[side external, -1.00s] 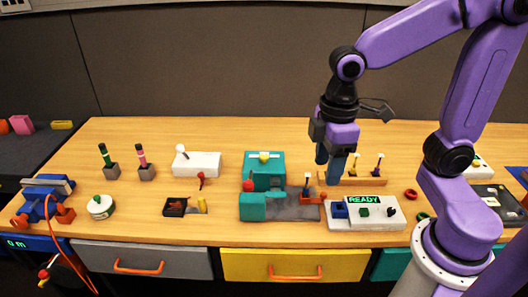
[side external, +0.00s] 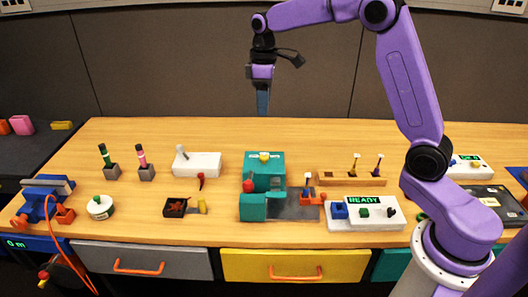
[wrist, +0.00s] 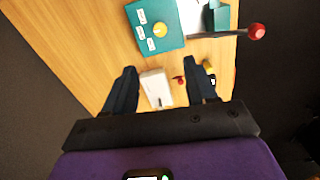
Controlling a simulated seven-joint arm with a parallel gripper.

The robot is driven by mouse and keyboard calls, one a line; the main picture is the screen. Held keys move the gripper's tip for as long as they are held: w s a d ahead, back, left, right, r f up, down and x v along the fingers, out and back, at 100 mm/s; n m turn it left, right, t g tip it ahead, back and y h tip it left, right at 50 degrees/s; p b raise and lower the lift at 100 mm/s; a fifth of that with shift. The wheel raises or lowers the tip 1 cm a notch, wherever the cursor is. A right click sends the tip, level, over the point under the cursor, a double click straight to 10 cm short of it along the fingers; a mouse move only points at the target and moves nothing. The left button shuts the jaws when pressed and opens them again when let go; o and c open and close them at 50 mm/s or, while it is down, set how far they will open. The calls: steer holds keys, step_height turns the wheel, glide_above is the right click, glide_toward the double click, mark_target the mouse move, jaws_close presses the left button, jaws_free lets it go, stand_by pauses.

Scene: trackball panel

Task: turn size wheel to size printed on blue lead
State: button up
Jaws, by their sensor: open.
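The teal machine (side external: 256,181) stands mid-table with a yellow round knob (side external: 264,157) on top, which may be the size wheel. In the wrist view the yellow knob (wrist: 159,30) sits beside several white labels whose print is too small to read. A small piece with a dark blue stem (side external: 307,184) stands upright in an orange holder at the machine's right. I cannot tell if it is the blue lead, and no printed size is legible. My gripper (side external: 263,108) is open and empty, high above the table behind the machine; both fingers (wrist: 162,88) show in the wrist view.
A red ball lever (side external: 249,186) rises from the machine's left front. A white box (side external: 197,164) stands left, a wooden rack with two pegs (side external: 352,178) right, and a panel reading READY (side external: 365,213) front right. The table behind the machine is clear.

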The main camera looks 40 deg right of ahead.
mark_target(264, 156)
step_height(264, 156, down, 17)
steer(key=shift+f, duration=0.15)
stand_by(0.5)
steer(key=c, duration=1.1)
